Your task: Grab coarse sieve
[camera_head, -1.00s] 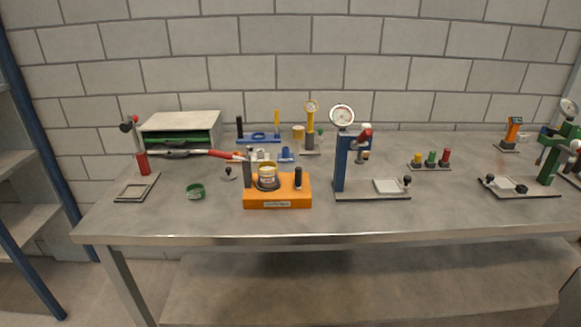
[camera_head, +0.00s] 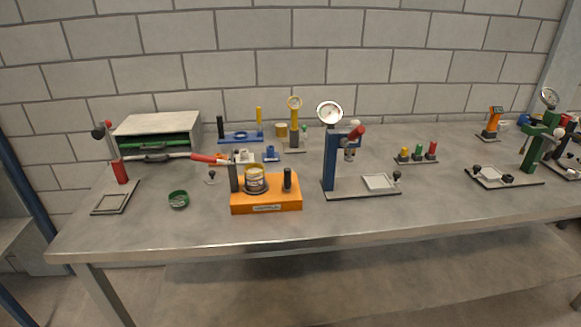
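No label marks a coarse sieve, and I cannot tell for sure which thing it is. The base has a dark post at each side and a label too small to read. My gripper is not in view.
A cabinet with green-fronted drawers (camera_head: 158,135) stands at the back left. A blue press with a dial (camera_head: 330,150) stands mid-table. Green, yellow and red knobs (camera_head: 418,154) and a green press (camera_head: 535,150) are further right. The table's front strip is clear.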

